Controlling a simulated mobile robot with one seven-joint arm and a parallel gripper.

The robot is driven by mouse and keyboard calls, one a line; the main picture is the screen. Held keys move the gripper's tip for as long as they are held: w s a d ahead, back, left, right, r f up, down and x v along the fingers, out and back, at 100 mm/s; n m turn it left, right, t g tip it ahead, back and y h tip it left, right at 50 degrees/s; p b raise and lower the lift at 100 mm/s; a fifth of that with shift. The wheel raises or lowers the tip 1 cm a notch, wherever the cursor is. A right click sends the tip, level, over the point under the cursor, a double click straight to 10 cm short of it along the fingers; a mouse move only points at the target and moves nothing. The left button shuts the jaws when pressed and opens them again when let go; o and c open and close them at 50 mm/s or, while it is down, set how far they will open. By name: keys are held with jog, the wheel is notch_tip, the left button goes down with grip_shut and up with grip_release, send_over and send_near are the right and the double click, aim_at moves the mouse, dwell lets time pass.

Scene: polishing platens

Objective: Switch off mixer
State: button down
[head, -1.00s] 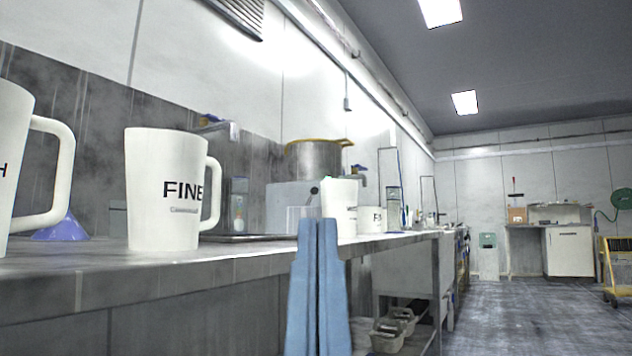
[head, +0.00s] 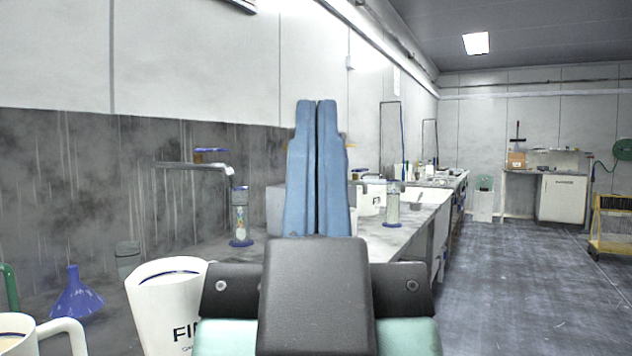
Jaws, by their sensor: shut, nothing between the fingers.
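My gripper (head: 316,104) points up in the middle of the head view, its two blue fingers pressed together and empty. Behind it, farther along the bench, is a grey box-shaped unit (head: 275,208) that looks like the mixer. Only a strip of its left side shows, left of the fingers. The fingers hide its front, so I cannot see any switch or light on it now. I cannot tell how far the fingertips are from it.

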notch_tip(320, 180, up, 32)
jog(key=p, duration=2.8)
jog(key=shift+f+p, duration=0.25)
jog(key=shift+p, duration=0.15)
jog(key=shift+w, duration=0.1)
